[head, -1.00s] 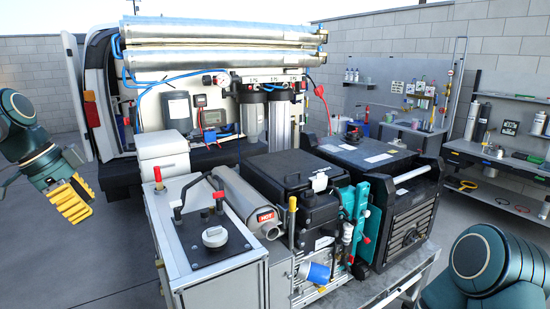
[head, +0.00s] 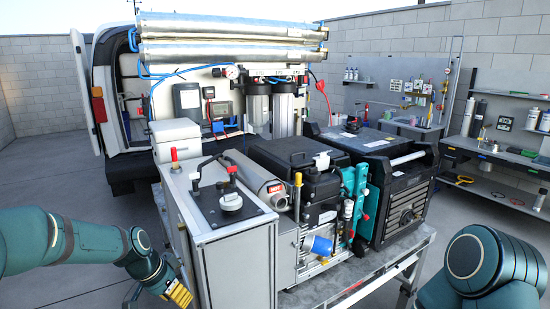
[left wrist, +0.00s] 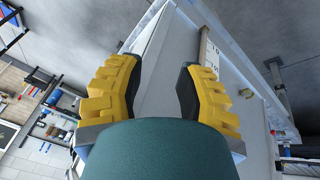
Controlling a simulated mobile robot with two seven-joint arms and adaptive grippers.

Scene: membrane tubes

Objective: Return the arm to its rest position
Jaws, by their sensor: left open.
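My left gripper (head: 180,294) has yellow ridged fingers and is low at the left, beside the front left of the grey cart cabinet (head: 238,272). Its arm reaches in from the left edge. In the left wrist view the two fingers stand apart with nothing between them (left wrist: 160,82); a pale panel (left wrist: 168,60) lies beyond. I cannot tell how far the fingers are from it. My right arm shows at the bottom right; its gripper is out of frame. Two long silver membrane tubes (head: 235,27) lie across the top of the rack at the van's rear.
The cart carries a black case (head: 298,152), a cylinder with a red HOT label (head: 255,180) and a large black unit (head: 405,205). A white van (head: 100,85) stands behind. A workbench (head: 490,155) is at the right. Open floor (head: 65,170) lies at the left.

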